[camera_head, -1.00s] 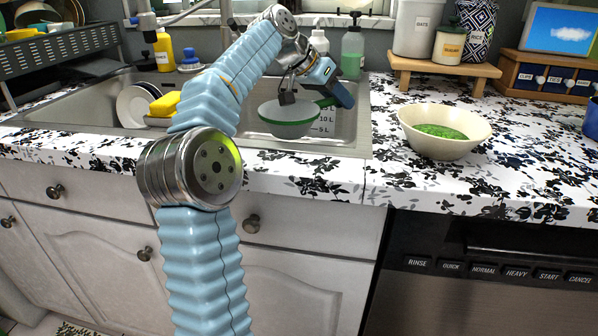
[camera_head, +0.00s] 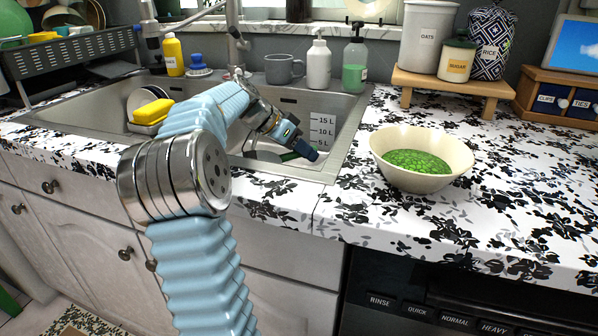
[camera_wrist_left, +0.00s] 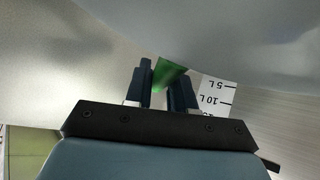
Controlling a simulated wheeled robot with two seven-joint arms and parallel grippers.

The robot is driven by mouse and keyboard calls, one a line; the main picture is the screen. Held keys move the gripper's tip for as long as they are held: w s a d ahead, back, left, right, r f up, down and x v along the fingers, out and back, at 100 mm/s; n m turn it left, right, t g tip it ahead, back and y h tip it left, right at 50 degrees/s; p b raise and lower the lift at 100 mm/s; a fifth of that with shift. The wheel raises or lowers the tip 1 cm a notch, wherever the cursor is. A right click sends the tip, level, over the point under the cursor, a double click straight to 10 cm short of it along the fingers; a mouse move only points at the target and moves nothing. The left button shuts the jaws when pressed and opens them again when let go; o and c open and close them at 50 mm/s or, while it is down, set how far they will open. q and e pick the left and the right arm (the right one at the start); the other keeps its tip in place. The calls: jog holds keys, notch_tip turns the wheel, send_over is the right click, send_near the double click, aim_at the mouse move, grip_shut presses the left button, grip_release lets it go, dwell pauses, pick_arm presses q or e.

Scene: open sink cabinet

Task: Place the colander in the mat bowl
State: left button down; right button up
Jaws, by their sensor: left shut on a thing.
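The colander's green handle (camera_head: 289,156) shows low in the sink, below my left gripper (camera_head: 305,150). Its bowl is mostly hidden behind my arm and the sink's front edge. In the left wrist view, the dark fingers of my left gripper (camera_wrist_left: 164,88) are shut on a green piece (camera_wrist_left: 169,74), which I take to be the handle. A cream bowl (camera_head: 448,160) full of green peas stands upright on the counter, to the right of the sink and apart from the gripper. No mat shows under it, so I cannot tell which bowl is the mat bowl. My right gripper is not in view.
The sink (camera_head: 340,160) has a volume scale (camera_head: 322,130) on its wall. A yellow sponge (camera_head: 152,112) and plates lie at its left. A grey mug (camera_head: 284,69) and soap bottles (camera_head: 356,70) stand behind. Jars stand on a wooden shelf (camera_head: 455,82). The counter right of the cream bowl is clear.

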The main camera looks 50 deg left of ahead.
pick_arm(q)
jog(key=shift+f, duration=2.5)
jog(key=shift+f+b, duration=0.2)
jog(key=shift+b, duration=0.1)
jog(key=c, duration=1)
grip_release()
jog(key=shift+o, duration=0.2)
jog(key=shift+s+r+p, duration=0.1)
jog(key=shift+r+p, duration=0.2)
jog(key=shift+r, duration=0.05)
jog(key=v, duration=1.1)
jog(key=shift+s+a+r, duration=0.1)
jog(key=shift+s+r, duration=0.1)
